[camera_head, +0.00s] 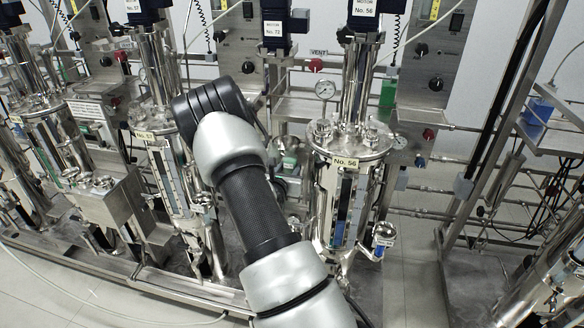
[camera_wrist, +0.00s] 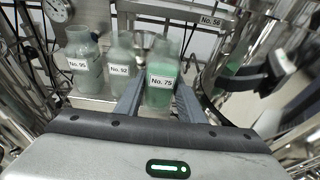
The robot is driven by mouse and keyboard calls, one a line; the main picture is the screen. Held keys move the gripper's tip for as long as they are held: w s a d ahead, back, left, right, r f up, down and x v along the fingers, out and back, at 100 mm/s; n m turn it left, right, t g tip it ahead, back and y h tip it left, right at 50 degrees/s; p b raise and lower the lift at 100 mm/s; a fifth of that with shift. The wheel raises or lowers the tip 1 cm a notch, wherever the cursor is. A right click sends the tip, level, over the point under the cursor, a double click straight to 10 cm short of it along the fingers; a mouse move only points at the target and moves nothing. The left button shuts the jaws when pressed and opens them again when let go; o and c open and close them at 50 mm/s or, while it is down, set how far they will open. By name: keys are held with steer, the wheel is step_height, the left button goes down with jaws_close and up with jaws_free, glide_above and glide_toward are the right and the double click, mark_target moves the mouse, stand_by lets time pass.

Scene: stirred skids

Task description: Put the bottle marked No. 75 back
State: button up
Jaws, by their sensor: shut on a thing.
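The bottle marked No. 75 (camera_wrist: 162,84) is clear with green contents and a white label. It is upright in the wrist view, at the right end of a row of bottles. My gripper (camera_wrist: 158,98) is shut on it, with one finger on each side. The bottle marked No. 92 (camera_wrist: 120,70) stands just left of it, and the bottle marked No. 95 (camera_wrist: 84,66) stands farther left. The lower part of No. 75 shows between my fingers; whether its base touches the shelf (camera_wrist: 100,103) I cannot tell. In the head view my arm hides the gripper.
A metal rail with a No. 56 tag (camera_wrist: 211,20) runs behind the bottles. A gauge (camera_wrist: 58,10) is at upper left. In the head view the steel vessel marked No. 56 (camera_head: 346,162) stands right of my arm, and the No. 57 vessel (camera_head: 145,135) stands left.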

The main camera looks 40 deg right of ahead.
mark_target(292, 166)
steer(key=w+d, duration=0.2)
steer(key=d, duration=0.1)
steer(key=shift+w+d, duration=0.2)
steer(key=shift+w, duration=0.2)
steer(key=shift+s+a+f+b, duration=0.1)
steer(key=shift+f+b, duration=0.3)
steer(key=shift+f, duration=0.25)
steer(key=shift+f, duration=0.1)
steer(key=shift+f, duration=0.15)
steer(key=o, duration=0.8)
